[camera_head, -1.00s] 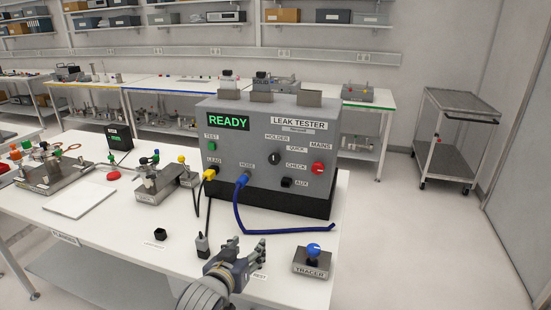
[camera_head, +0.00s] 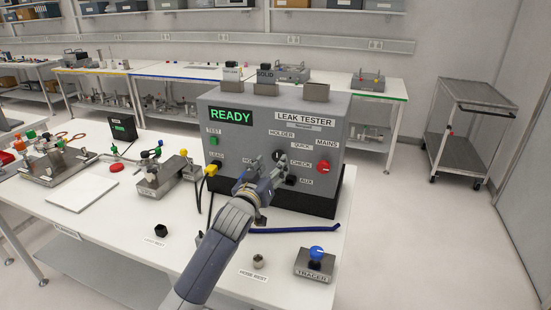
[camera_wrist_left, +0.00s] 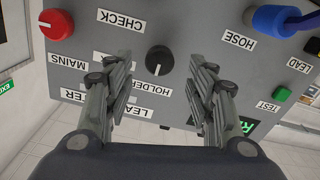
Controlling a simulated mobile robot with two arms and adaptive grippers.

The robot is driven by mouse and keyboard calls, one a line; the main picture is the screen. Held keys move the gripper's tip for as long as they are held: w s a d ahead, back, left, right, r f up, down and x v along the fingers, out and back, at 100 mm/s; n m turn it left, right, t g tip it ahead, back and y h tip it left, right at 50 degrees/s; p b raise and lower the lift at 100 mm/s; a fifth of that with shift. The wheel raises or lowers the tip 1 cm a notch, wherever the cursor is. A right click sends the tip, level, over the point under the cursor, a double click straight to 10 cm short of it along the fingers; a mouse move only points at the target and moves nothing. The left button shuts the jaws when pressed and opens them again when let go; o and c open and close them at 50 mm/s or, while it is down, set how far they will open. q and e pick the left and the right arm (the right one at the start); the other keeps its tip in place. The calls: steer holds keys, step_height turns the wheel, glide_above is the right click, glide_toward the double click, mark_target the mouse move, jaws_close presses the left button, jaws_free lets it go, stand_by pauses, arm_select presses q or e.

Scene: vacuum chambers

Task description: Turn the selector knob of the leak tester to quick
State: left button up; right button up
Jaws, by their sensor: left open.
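The leak tester (camera_head: 225,135) is a grey box on the white bench, its display reading READY. Its black selector knob (camera_wrist_left: 160,61) shows between my left gripper's fingers in the wrist view, with its white mark toward the HOLDER label (camera_wrist_left: 152,87). The QUICK label (camera_head: 300,145) is right of the knob in the head view; a finger seems to cover it in the wrist view. My left gripper (camera_head: 268,162) is open in front of the panel, fingers either side of the knob, apparently not touching it. The right gripper is not in view.
The red MAINS knob (camera_head: 324,167) and CHECK label (camera_head: 300,164) are right of the selector. The blue HOSE plug (camera_wrist_left: 278,20) and yellow LEAD plug (camera_head: 211,170) are to its left. The TRACER block (camera_head: 315,268) stands at the front right of the bench.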

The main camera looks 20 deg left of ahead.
mark_target(277, 157)
arm_select(q)
steer(key=w, duration=0.2)
steer(key=shift+w+r, duration=0.1)
steer(key=shift+w, duration=0.3)
steer(key=shift+w+p, duration=0.3)
steer(key=shift+w, duration=0.2)
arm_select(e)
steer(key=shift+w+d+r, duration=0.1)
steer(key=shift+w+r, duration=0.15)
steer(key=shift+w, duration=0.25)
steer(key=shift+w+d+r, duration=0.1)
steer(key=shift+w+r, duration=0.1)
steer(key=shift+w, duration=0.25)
arm_select(q)
steer(key=shift+c, duration=0.2)
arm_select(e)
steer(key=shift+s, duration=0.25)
arm_select(q)
steer(key=c, duration=1)
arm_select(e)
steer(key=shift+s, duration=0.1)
